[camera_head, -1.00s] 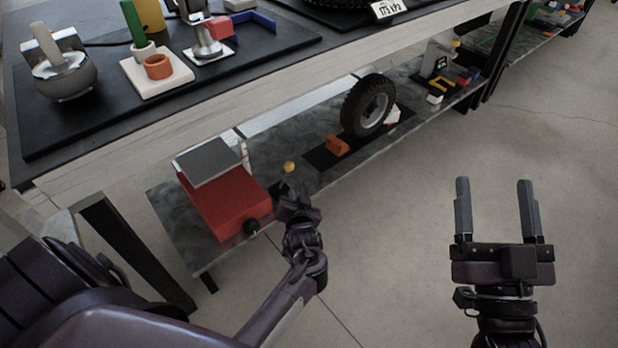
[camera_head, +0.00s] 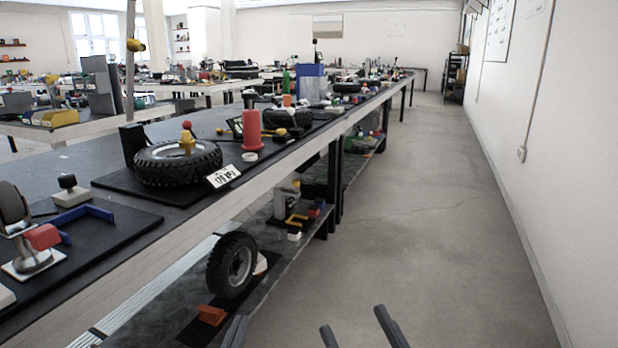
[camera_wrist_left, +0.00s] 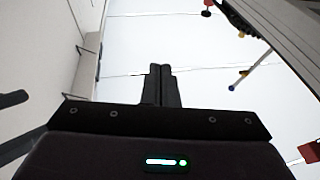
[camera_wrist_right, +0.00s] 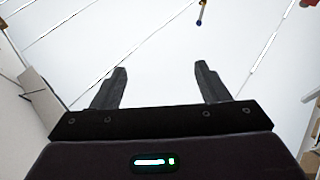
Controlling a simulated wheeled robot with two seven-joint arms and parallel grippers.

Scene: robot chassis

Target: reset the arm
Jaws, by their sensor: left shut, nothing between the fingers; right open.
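My left gripper (camera_head: 236,332) shows only as dark fingertips at the bottom edge of the head view, beside the lower shelf. In the left wrist view (camera_wrist_left: 161,85) its two fingers are together with nothing between them. My right gripper (camera_head: 356,324) shows as two separate fingertips at the bottom edge, over the floor. In the right wrist view (camera_wrist_right: 160,78) its fingers are wide apart and empty. Both wrist views face a white surface with thin dark lines, which looks like the ceiling. Most of both arms is out of the head view.
A long workbench (camera_head: 262,186) runs along the left, carrying a tyre (camera_head: 178,163), a red cylinder (camera_head: 251,130) and other parts. Its lower shelf (camera_head: 285,272) holds an upright wheel (camera_head: 232,265) and an orange block (camera_head: 212,315). The floor (camera_head: 430,220) to the right is clear up to the wall (camera_head: 560,150).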

